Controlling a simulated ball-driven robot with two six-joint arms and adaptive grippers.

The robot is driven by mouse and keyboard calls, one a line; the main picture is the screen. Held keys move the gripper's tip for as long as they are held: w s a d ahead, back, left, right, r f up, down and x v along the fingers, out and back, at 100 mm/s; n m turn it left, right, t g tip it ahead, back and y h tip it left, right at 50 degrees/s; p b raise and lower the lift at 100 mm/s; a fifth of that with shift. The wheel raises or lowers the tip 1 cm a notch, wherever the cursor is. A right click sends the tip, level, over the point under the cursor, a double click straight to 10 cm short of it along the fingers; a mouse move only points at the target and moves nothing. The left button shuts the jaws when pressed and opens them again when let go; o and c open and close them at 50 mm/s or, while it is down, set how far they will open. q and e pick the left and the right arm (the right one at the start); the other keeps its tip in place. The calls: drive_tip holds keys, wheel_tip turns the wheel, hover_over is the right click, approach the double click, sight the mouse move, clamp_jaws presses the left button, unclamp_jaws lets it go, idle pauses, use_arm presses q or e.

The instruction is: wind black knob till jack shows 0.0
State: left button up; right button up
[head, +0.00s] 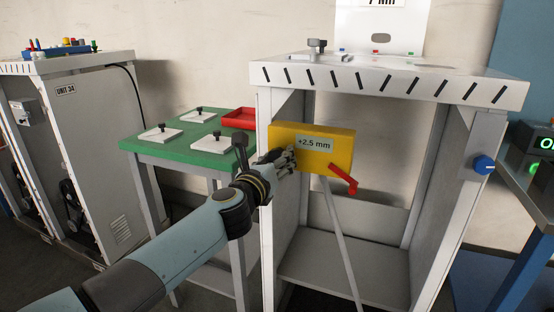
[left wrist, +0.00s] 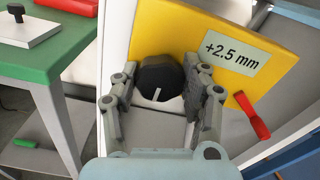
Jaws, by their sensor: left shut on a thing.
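The jack is a yellow box (head: 340,157) on the white dispenser frame, and its label (head: 314,144) reads +2.5 mm. The yellow box also fills the top of the left wrist view (left wrist: 185,25). The black knob (left wrist: 160,76) with a white mark sits on the yellow face, between the fingers of my left gripper (left wrist: 160,92). My left gripper is shut on the knob; in the head view (head: 286,160) it hides the knob. A red lever (head: 343,180) hangs at the box's lower right and also shows in the left wrist view (left wrist: 252,116). My right gripper is not in view.
A green table (head: 180,150) with several white plates and a red tray (head: 239,118) stands left of the frame. A blue knob (head: 483,165) is on the frame's right post. A grey cabinet (head: 85,130) marked UNIT 34 is at far left. A thin rod stands below the yellow box.

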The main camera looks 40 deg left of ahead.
use_arm(q)
drive_tip(key=shift+m, duration=0.4)
drive_tip(key=m+p, duration=0.1)
drive_tip(key=m, duration=0.2)
drive_tip(key=shift+m+p, duration=0.4)
drive_tip(key=m+p, duration=0.1)
drive_tip(key=m, duration=0.4)
drive_tip(key=shift+p, duration=0.35)
drive_tip(key=m+p, duration=0.1)
drive_tip(key=m, duration=0.4)
drive_tip(key=shift+m+p, duration=0.4)
drive_tip(key=shift+f+m+p, duration=0.1)
drive_tip(key=shift+m+p, duration=0.6)
drive_tip(key=shift+m, duration=1.5)
drive_tip(key=o, duration=1.2)
drive_tip(key=shift+c, duration=0.2)
